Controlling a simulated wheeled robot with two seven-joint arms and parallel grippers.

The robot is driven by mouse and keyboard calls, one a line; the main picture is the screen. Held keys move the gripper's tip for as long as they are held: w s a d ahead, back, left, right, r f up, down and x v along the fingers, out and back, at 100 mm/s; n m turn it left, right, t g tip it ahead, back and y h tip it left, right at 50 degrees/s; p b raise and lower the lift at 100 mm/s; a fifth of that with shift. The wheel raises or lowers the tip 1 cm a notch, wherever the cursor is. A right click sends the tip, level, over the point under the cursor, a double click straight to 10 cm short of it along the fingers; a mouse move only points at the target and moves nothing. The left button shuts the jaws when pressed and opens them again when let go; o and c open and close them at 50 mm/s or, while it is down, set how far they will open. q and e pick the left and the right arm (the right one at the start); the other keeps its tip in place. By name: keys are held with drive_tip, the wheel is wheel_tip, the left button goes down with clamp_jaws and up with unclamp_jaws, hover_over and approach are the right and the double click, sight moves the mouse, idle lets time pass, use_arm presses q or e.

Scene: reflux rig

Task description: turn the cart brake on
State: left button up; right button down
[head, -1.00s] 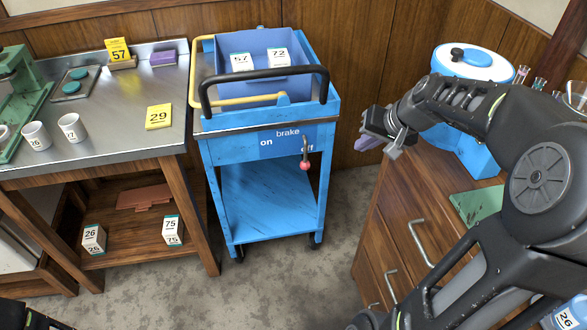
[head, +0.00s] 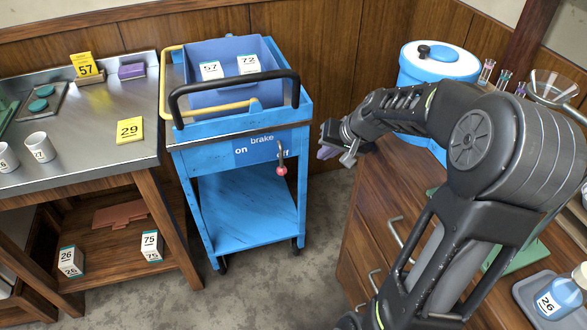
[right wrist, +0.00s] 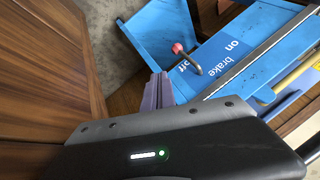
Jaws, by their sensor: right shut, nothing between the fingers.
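The blue cart (head: 240,215) stands between the metal-topped bench and the wooden drawers. Its front panel has a brake label (head: 255,148) with "on" at the left and "off" at the right. The brake lever hangs down over the "off" side, ending in a red knob (head: 282,170). The lever and red knob (right wrist: 177,48) also show in the right wrist view. My right gripper (head: 326,150) is shut and empty, to the right of the lever and apart from it. Its purple fingers (right wrist: 158,92) show close below the label in the wrist view. My left gripper is not in view.
A black handle (head: 235,82) arches over the cart top, in front of a blue bin (head: 215,98). Wooden drawers (head: 375,215) with metal handles stand right of the cart, below my right arm. A blue and white drum (head: 425,70) stands on them.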

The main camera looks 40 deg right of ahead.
sight(281, 161)
drive_tip(key=w+a+r+x, duration=0.1)
drive_tip(key=a+x, duration=0.1)
drive_tip(key=x, duration=1.3)
drive_tip(key=shift+w+a, duration=0.2)
drive_tip(key=shift+w, duration=0.05)
drive_tip(key=shift+f, duration=0.1)
